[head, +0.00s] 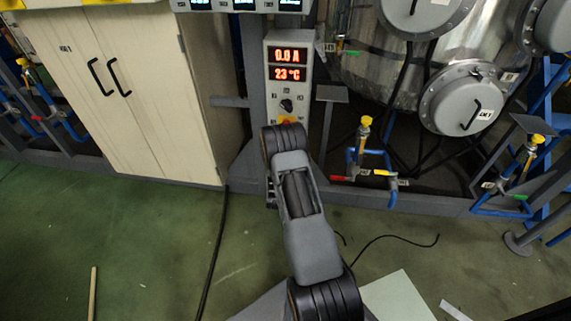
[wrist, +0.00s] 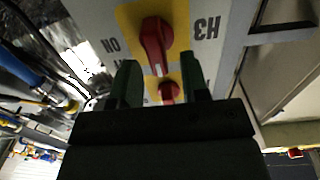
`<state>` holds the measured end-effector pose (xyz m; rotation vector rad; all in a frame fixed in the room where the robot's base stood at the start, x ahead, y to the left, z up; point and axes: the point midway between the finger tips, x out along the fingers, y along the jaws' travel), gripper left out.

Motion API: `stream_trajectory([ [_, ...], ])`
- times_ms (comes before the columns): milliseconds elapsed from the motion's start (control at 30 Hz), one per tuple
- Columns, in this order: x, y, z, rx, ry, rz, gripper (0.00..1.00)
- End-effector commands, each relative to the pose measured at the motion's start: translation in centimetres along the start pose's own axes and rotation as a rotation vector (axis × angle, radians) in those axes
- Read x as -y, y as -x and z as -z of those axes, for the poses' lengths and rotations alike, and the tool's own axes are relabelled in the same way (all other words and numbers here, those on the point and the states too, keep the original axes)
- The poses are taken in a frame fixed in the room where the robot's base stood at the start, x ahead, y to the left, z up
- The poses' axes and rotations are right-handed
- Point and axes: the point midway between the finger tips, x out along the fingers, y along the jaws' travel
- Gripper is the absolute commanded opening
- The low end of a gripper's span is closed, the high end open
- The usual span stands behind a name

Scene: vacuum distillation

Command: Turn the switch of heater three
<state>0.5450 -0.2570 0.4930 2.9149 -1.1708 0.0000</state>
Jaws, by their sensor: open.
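The heater three switch (wrist: 154,38) is a red rotary knob on a yellow plate (wrist: 127,18). In the wrist view it sits at the top centre, beside an upside-down H3 label, with an ON mark to its left. Its handle points down the picture. My gripper (wrist: 163,75) is open, with its two green fingers below the knob and apart from it, one to each side. A second red part (wrist: 168,91) shows between the fingers, partly hidden.
The grey control box (head: 271,58) shows 0.0 A and 23 °C above a black knob (head: 287,105). A beige cabinet (head: 140,90) stands left of it. Blue pipes with a yellow valve (head: 365,122) and a steel vessel (head: 365,75) are on the right.

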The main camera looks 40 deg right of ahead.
Motion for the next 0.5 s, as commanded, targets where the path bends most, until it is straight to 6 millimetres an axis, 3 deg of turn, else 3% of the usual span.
stream_trajectory([
  [500, -0.02, -1.07, 0.02, 0.001, 0.0, 0.0, 0.4],
])
